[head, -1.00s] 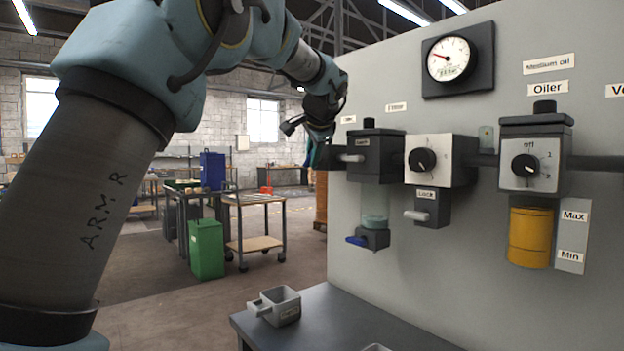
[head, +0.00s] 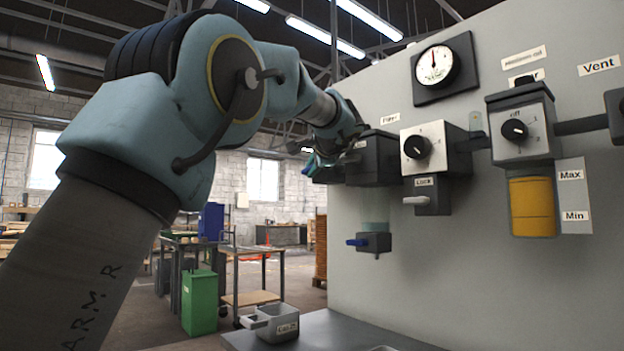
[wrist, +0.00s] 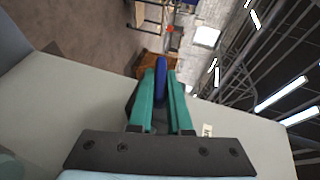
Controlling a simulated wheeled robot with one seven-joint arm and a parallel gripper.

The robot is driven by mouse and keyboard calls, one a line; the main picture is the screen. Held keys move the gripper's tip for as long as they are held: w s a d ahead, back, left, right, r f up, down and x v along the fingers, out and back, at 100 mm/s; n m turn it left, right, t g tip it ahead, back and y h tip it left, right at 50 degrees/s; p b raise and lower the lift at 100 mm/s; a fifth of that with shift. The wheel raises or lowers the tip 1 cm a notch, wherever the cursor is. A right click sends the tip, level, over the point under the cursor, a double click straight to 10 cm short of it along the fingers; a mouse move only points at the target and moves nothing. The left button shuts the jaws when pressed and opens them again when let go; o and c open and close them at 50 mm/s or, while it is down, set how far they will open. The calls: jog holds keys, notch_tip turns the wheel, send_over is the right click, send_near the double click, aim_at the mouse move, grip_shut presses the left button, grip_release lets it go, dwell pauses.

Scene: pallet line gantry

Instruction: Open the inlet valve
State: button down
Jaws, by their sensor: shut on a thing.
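In the wrist view, my gripper (wrist: 161,92) has its two green fingers closed around a blue lever (wrist: 160,68), which stands up between them. I take it for the inlet valve's lever; the valve body is mostly hidden behind the fingers and gripper base. In the head view, my gripper (head: 316,166) is at the left edge of the grey panel (head: 480,285), left of the dark filter block (head: 374,160). The lever cannot be made out there. The pressure gauge (head: 437,65) above has its needle near upright.
Right of the filter are a white regulator with a knob (head: 416,147), a lock block (head: 427,195) and a yellow-bowled oiler (head: 531,207). A blue drain lever (head: 357,242) sits under the filter bowl. A grey cup (head: 272,323) stands on the bench (head: 335,332).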

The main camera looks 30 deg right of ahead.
dwell(0.3)
jog(key=c, duration=0.9)
grip_release()
jog(key=shift+o, duration=0.2)
jog(key=b+v, duration=0.1)
jog(key=v, duration=0.9)
jog(key=shift+s+b, duration=0.35)
jog(key=shift+s, duration=0.05)
jog(key=shift+a+f, duration=0.1)
